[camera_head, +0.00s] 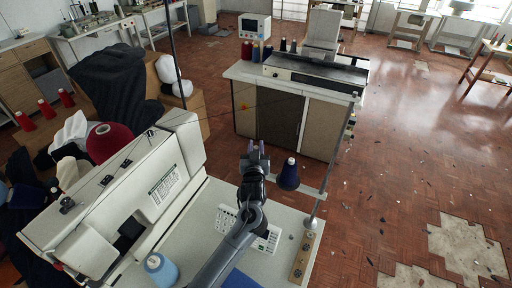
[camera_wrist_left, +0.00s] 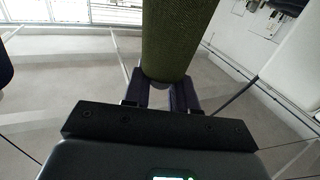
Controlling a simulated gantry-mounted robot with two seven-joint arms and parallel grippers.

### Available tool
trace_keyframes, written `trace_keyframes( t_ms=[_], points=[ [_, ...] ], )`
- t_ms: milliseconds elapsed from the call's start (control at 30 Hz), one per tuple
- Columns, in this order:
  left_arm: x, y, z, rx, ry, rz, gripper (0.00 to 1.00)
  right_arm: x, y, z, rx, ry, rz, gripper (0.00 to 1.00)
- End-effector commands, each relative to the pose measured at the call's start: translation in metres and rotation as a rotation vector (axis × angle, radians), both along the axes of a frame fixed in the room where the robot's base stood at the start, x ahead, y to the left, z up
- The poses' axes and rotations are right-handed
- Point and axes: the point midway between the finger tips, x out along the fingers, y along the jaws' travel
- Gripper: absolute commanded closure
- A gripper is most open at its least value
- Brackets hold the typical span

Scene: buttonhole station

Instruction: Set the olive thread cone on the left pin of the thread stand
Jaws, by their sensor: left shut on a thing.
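My left gripper (camera_head: 257,150) is raised over the white machine table in the head view, its two purple fingertips up. In the left wrist view its purple fingers (camera_wrist_left: 160,95) are shut on the olive thread cone (camera_wrist_left: 178,38), near one end of it. The cone runs out of the top of that picture. I cannot make out the cone in the head view. The thread stand (camera_head: 329,158) is a tall thin pole with a crossbar, just right of the gripper. A navy cone (camera_head: 288,174) sits on the crossbar's left part. I cannot make out the pins.
A light blue cone (camera_head: 161,269) stands on the table (camera_head: 200,205) at the front. The white sewing machine (camera_head: 120,195) is on the left, with a dark red cone (camera_head: 109,143) behind it. A cabinet (camera_head: 268,118) stands behind. Open floor lies to the right.

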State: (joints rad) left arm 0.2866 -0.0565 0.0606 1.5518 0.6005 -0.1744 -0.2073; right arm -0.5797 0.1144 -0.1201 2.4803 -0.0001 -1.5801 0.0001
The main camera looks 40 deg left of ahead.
Motion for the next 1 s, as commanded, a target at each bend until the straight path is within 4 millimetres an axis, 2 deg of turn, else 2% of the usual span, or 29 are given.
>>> trace_keyframes(
  t_ms=[33,67,200,267,667,1000],
  points=[
    [0.0,0.0,-0.001,0.0,0.0,0.0,1.0,0.0,0.0,-0.001,0.0,0.0,0.0,0.26],
    [0.0,0.0,-0.001,0.0,0.0,0.0,0.72,0.0,0.0,-0.001,-0.001,0.0,0.001,0.26],
    [0.0,0.0,-0.001,0.0,0.0,0.0,0.5,0.0,-0.001,0.0,-0.004,0.0,0.003,0.26],
    [0.0,0.0,-0.001,0.0,0.0,0.0,0.44,0.0,-0.001,0.0,-0.006,0.0,0.004,0.26],
    [-0.005,-0.004,-0.002,-0.001,0.001,-0.001,0.44,0.0,-0.002,-0.001,-0.01,0.001,0.006,0.26],
    [-0.047,-0.035,-0.002,-0.004,0.0,0.0,0.44,0.0,-0.001,-0.003,-0.004,0.0,0.003,0.26]
  ],
)
